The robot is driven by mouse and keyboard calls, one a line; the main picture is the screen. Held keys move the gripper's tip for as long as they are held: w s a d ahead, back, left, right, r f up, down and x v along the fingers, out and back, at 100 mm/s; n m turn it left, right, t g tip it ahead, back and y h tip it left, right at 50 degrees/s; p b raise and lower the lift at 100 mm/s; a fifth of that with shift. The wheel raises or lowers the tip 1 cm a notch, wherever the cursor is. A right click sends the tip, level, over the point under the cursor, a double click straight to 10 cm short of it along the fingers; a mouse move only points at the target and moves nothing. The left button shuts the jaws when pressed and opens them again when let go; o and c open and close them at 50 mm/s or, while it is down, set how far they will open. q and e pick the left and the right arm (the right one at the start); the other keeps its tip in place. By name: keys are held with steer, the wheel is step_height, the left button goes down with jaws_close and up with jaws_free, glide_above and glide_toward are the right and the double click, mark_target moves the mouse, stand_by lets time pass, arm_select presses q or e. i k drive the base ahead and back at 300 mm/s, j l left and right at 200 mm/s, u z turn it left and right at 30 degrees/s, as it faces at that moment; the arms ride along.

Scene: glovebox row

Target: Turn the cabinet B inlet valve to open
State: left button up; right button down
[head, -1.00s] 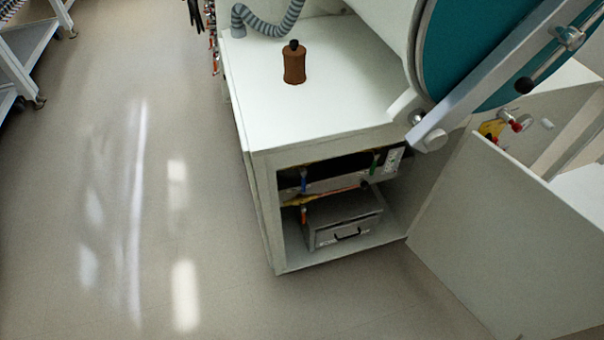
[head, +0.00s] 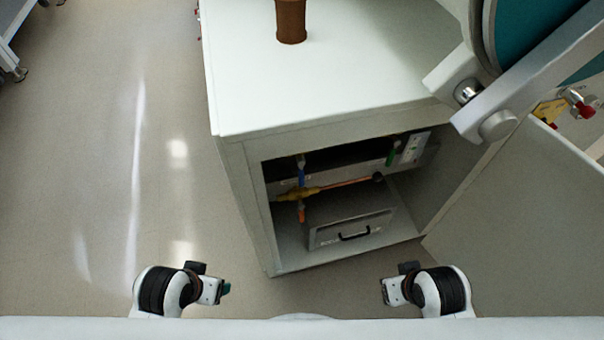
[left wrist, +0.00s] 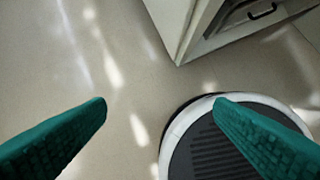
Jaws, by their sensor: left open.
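Inside the open-fronted cabinet (head: 232,155) are small valve handles. A blue handle (head: 301,178) and an orange handle (head: 301,214) sit at the left, above and below a yellow fitting (head: 297,194) on a copper-coloured pipe. A green handle (head: 390,156) is at the right on the back panel. I cannot read which one is the cabinet B inlet valve. My left gripper (head: 224,289) is low in front of the cabinet, apart from it; the left wrist view shows its green fingers (left wrist: 160,104) open and empty. My right gripper (head: 384,291) is also low in front; its jaws are too small to tell.
A grey box with a black handle (head: 355,236) stands on the cabinet floor below the valves. A brown bottle (head: 291,22) stands on top. An open door panel (head: 510,205) is at the right.

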mark_target(301, 161)
steer(key=k+j+z, duration=0.1)
steer(key=z, duration=0.75)
steer(key=k+z, duration=0.15)
steer(key=z, duration=0.3)
steer(key=k+z, duration=0.15)
steer(key=z, duration=0.3)
steer(key=k+j, duration=0.4)
